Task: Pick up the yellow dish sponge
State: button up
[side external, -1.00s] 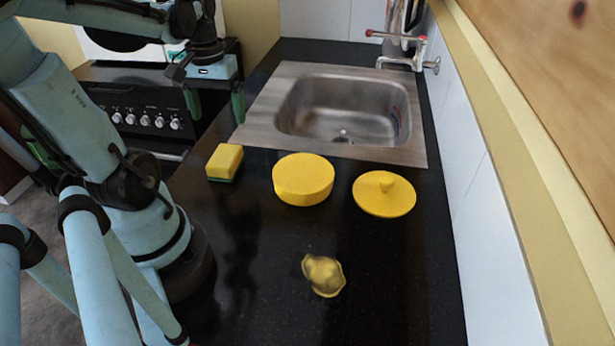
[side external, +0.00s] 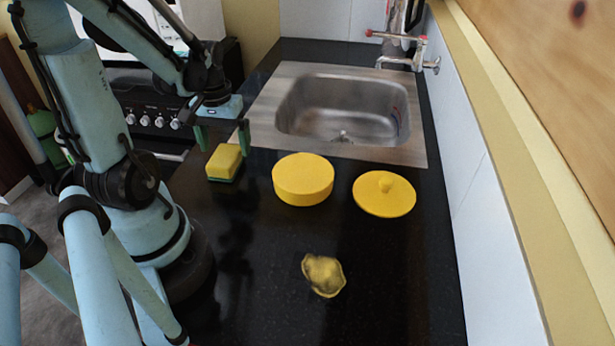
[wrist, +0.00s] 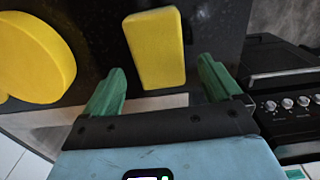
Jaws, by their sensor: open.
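The yellow dish sponge (side external: 224,161) has a green underside and lies on the black counter near its left edge. It also shows in the wrist view (wrist: 155,48), just beyond the fingertips and between their lines. My gripper (side external: 223,142) is open and empty. In the side view its green fingers hang just above and behind the sponge, one on each side. In the wrist view the two fingers (wrist: 163,80) are spread wider than the sponge. I see no contact with it.
A round yellow container (side external: 303,180) stands right of the sponge, with a yellow knobbed lid (side external: 384,194) further right. A crumpled yellowish object (side external: 323,275) lies nearer the front. The steel sink (side external: 345,110) is behind, and the stove (side external: 140,115) is left of the counter.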

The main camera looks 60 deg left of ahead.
aim_at(226, 152)
jog(key=shift+f, duration=1.7)
jog(key=c, duration=1)
jog(key=shift+r, duration=0.15)
jog(key=shift+r, duration=0.85)
jog(key=shift+d+r, duration=0.2)
jog(key=shift+r, duration=1)
jog(key=d+r, duration=0.2)
jog(key=d, duration=0.1)
jog(key=w+d+r, duration=0.1)
jog(key=d+r, duration=0.1)
jog(key=d, duration=0.2)
jog(key=w+d+r, duration=0.1)
jog(key=d+r, duration=0.1)
jog(key=d, duration=0.2)
jog(key=shift+w+r, duration=0.25)
jog(key=shift+r, duration=0.05)
